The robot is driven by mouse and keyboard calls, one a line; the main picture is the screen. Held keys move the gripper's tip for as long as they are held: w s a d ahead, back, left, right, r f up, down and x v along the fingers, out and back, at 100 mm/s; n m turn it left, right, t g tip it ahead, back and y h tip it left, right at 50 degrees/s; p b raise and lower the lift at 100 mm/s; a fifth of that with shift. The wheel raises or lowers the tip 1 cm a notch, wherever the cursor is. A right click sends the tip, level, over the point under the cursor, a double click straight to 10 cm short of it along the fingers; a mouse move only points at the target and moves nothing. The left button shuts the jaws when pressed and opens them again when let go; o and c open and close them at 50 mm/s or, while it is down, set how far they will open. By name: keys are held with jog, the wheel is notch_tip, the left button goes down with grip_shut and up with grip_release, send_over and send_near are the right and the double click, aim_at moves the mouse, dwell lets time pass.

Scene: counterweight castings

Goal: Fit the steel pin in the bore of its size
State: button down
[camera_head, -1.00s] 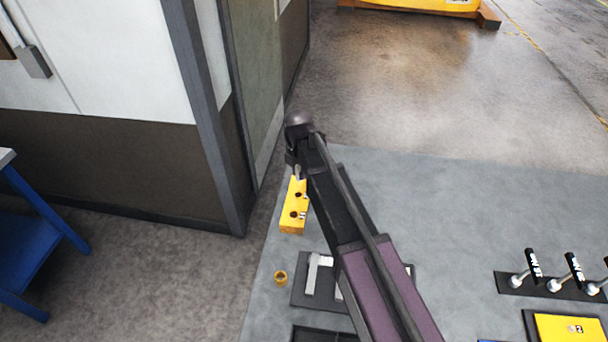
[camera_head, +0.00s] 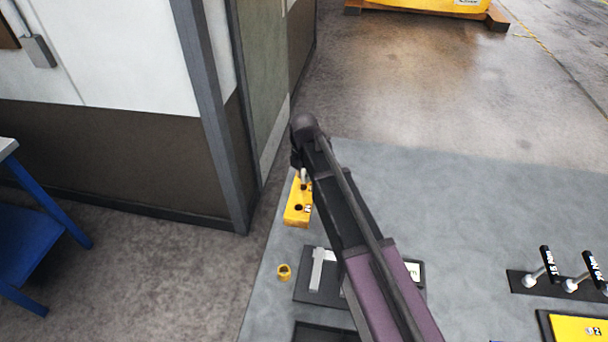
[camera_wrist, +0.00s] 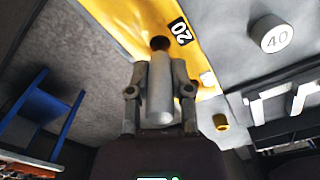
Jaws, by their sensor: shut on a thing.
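My gripper (camera_wrist: 160,88) is shut on a smooth steel pin (camera_wrist: 160,100) held between its two fingers. A yellow block (camera_wrist: 125,18) lies beyond the pin in the wrist view. A dark bore (camera_wrist: 160,43) beside a "20" label sits just past the pin's far end; I cannot tell whether the pin touches it. In the head view the yellow block (camera_head: 298,218) shows a bore (camera_head: 298,208) on its near part. The pin (camera_head: 304,175) shows as a pale stub over the block's far end. My gripper (camera_head: 300,165) is mostly hidden by my arm there.
A grey cylinder marked "40" (camera_wrist: 275,38) stands beside the block in the wrist view. A dark tray with steel pieces (camera_head: 309,288) is near my arm. A wall stands left.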

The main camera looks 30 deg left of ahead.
jog(key=shift+f+b, duration=0.4)
jog(key=shift+f, duration=0.25)
jog(key=shift+f+b, duration=1.2)
dwell(1.8)
jog(key=shift+c, duration=2.2)
grip_release()
jog(key=shift+r, duration=0.25)
notch_tip(320, 180, up, 8)
jog(key=p, duration=0.8)
jog(key=shift+f, duration=0.15)
